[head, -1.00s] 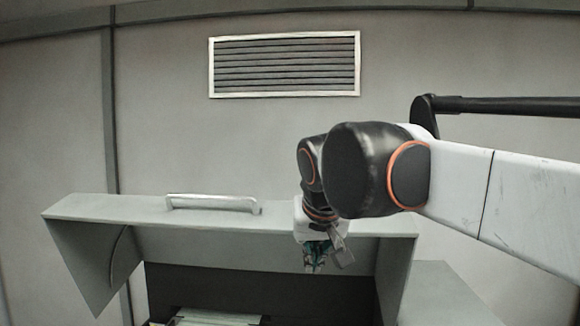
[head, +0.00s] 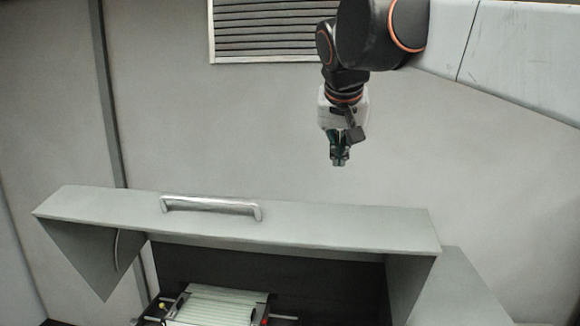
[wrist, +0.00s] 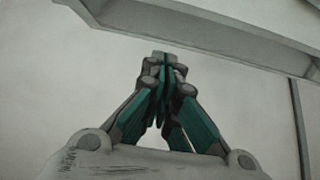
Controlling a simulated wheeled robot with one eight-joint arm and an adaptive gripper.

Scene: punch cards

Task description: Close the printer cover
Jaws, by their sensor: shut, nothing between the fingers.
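The grey printer cover (head: 330,229) stands raised and open in the head view, with its wedge-shaped sides showing at left and right. A silver bar handle (head: 211,205) is fixed on the cover's top face, left of its middle. My gripper (head: 340,163) is shut and empty. It points down in the head view, above the cover and to the right of the handle, apart from both. In the wrist view my gripper (wrist: 160,58) has its teal-padded fingers pressed together. A pale beam-like edge crosses the top of that view; I cannot tell what it belongs to.
Below the cover is the dark printer opening with a light ribbed paper stack (head: 215,305) inside. A grey side surface (head: 460,295) lies at the right. A louvred wall vent (head: 265,35) is behind. The space left of my gripper above the cover is clear.

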